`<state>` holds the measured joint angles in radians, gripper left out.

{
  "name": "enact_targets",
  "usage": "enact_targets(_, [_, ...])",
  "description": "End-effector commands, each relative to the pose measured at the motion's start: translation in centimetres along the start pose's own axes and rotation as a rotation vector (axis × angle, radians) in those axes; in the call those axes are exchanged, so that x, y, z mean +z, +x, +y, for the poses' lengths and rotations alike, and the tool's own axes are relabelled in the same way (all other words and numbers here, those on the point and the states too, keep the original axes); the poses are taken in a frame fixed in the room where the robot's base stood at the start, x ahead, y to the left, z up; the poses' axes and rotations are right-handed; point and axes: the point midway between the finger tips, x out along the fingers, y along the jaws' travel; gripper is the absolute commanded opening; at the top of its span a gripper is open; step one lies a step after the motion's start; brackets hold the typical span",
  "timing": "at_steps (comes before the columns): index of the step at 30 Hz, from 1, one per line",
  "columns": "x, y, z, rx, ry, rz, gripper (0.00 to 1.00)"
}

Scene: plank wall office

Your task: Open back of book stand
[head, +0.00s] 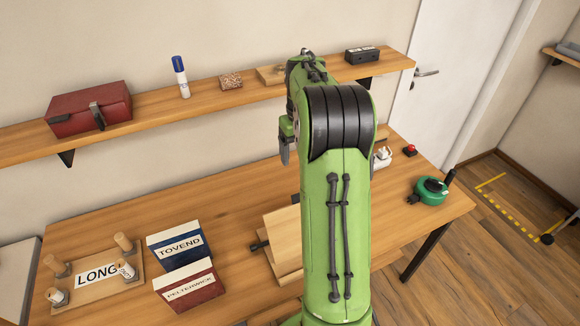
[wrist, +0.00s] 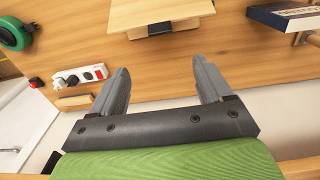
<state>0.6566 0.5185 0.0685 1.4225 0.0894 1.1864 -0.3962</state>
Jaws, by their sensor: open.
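The book stand (head: 283,225) is a light wooden stand on the desk, partly hidden behind my arm in the head view. A dark knob or handle (head: 259,245) sticks out at its left side. In the wrist view the stand (wrist: 160,10) is at the top edge, partly cut off, with a dark piece (wrist: 159,29) under its board. My gripper (wrist: 161,68) is open and empty, its two grey fingers apart from the stand. In the head view the gripper (head: 285,150) hangs above the rear of the desk, near the shelf. Whether the stand's back is folded or raised is unclear.
A pegged board (head: 135,281) is farther left. A power strip (wrist: 80,77) and a green reel (head: 431,190) are on the other side. A wall shelf (head: 215,105) runs above the desk.

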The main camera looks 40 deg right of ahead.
Motion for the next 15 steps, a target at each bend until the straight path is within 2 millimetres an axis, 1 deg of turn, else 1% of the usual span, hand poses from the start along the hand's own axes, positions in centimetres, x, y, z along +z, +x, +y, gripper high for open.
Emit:
enact_targets(1, [0.0, -0.3, 0.0, -0.004, 0.002, -0.012, 0.79])
enact_targets(2, [0.0, 0.0, 0.0, -0.005, 0.003, -0.017, 0.79])
enact_targets(5, [0.1, 1.4, 0.0, -0.006, 0.003, -0.021, 0.79])
enact_targets(8, [0.2, 3.6, -0.1, -0.007, 0.003, -0.021, 0.79])
enact_targets(15, [0.2, 9.8, -0.1, -0.007, 0.002, -0.02, 0.79])
